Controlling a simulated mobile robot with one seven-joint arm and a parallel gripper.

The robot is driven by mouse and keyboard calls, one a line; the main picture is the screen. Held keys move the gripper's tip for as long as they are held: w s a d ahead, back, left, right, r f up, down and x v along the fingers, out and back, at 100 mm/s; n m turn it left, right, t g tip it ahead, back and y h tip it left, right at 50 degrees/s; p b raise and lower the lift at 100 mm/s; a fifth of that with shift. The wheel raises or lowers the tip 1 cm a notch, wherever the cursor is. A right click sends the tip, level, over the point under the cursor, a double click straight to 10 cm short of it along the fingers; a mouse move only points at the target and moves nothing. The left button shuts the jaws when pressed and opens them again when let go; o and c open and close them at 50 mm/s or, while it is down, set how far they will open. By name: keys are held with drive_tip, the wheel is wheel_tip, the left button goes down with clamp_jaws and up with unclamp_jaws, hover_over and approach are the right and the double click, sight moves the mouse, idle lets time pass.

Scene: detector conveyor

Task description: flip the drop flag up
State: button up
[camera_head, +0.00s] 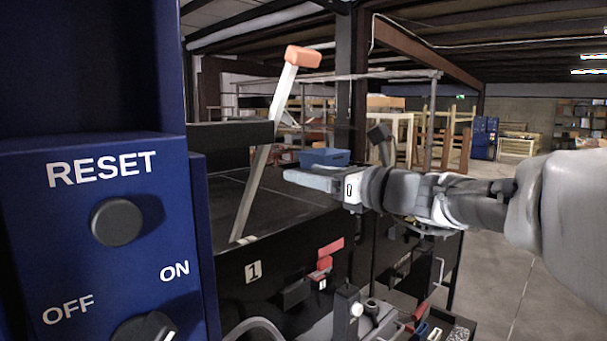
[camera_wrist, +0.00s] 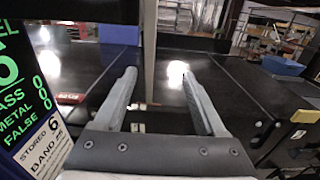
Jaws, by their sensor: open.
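A pale bar with an orange end block (camera_head: 303,57) stands tilted beside the "1" label, its top leaning right. Small red plates (camera_head: 331,247) sit on the conveyor's dark front side. I cannot tell which of these is the drop flag. My gripper (camera_head: 292,177) is open, level above the belt, pointing left, just right of the bar. In the wrist view my two grey fingers (camera_wrist: 159,74) are spread and empty. A pale upright bar (camera_wrist: 149,45) appears between them there; whether it lies beyond the fingertips is unclear.
The dark conveyor (camera_head: 215,200) runs below my gripper. A blue control panel (camera_head: 60,240) with a RESET knob (camera_head: 117,221) fills the left foreground. A blue bin (camera_head: 324,158) stands behind my gripper. Tools and loose parts lie low in front. Open floor is at the right.

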clamp_jaws()
idle(1.0)
drive_tip(key=o, duration=0.5)
unclamp_jaws()
drive_tip(key=b+v, duration=0.2)
drive_tip(key=v, duration=1.5)
drive_tip(key=shift+s+d+r, duration=0.1)
drive_tip(key=shift+s+d, duration=0.05)
drive_tip(key=shift+d, duration=0.05)
